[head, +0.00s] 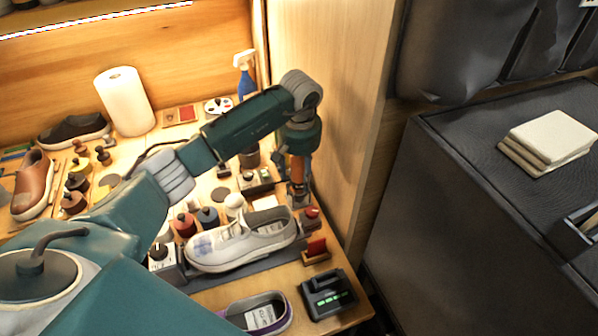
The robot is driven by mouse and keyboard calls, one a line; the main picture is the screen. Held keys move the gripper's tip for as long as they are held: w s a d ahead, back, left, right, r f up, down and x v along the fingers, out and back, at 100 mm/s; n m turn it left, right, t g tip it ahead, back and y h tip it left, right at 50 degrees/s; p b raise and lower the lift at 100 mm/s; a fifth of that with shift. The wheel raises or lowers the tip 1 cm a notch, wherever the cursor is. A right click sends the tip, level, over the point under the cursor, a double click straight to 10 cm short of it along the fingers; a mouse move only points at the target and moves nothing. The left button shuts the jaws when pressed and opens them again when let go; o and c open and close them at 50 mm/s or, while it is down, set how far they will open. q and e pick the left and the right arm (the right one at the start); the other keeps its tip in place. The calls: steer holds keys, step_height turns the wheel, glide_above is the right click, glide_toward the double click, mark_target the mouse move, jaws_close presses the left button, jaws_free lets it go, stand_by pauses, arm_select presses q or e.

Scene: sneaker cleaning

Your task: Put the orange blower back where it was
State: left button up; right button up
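The orange blower (297,169) shows as a small upright orange shape at the right end of the workbench. It is right under my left wrist, and part of it is hidden. My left gripper (303,172) points down at it from above, with a dark finger beside its right side. The fingers are too small and covered to tell if they are closed on it. A grey base or holder (298,196) is just below the orange shape; I cannot tell if the two touch. My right gripper is not in view.
A white sneaker (240,246) lies in front on a dark mat. A black device with green lights (327,295) and a purple-trimmed shoe (262,314) are nearer. A wooden side panel (345,110) rises just right of the gripper. Bottles and brushes crowd the left.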

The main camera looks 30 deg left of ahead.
arm_select(q)
steer(key=shift+r, duration=0.65)
steer(key=r+b, duration=0.1)
steer(key=r, duration=0.5)
steer(key=s+r+b, duration=0.1)
steer(key=r, duration=0.2)
steer(key=shift+d+r+b, duration=0.25)
steer(key=shift+d+b, duration=0.05)
steer(key=shift+r, duration=0.7)
